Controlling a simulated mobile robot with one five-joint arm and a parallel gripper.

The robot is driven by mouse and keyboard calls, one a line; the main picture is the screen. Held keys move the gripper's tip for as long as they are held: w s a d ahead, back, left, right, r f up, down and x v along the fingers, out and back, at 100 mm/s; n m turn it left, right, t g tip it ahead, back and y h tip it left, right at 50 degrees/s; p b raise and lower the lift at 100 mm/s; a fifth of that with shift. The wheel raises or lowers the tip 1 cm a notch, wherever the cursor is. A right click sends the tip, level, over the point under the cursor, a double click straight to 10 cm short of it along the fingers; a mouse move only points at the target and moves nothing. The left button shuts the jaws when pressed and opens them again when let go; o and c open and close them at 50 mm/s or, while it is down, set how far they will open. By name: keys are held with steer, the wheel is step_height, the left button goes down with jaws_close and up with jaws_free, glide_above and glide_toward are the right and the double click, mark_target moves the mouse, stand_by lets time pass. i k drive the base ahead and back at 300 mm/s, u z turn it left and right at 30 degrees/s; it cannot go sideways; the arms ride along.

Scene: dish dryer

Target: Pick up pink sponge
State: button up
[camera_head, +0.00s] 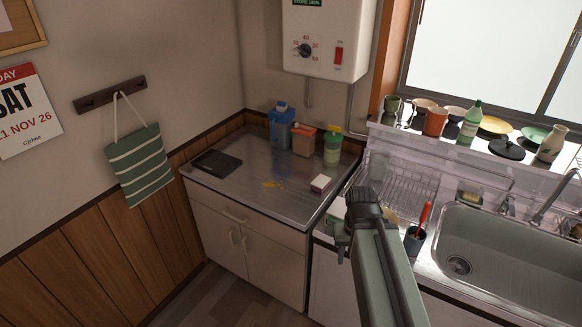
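The pink sponge (320,184) is a small block with a pale top and a pink side. It lies on the metal countertop (240,178), near the right front edge. My arm reaches up from the bottom of the picture, and its end is in front of the counter, right of and below the sponge in the picture. My gripper (342,231) is small, dark and partly hidden by my own arm. It appears apart from the sponge. I cannot make out whether its fingers are open or shut.
A dark flat board (216,163) lies at the counter's left. A blue container (281,129), an orange container (304,141) and a green bottle (332,147) stand behind the sponge. A yellow spill (271,184) is left of it. A dish rack (408,187) and sink (508,256) are right.

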mark_target(321, 183)
steer(key=u, duration=0.65)
steer(key=i, duration=1.5)
steer(key=u, duration=0.55)
steer(key=k, duration=0.8)
steer(key=u, duration=0.25)
steer(key=i, duration=0.8)
steer(key=z, duration=0.05)
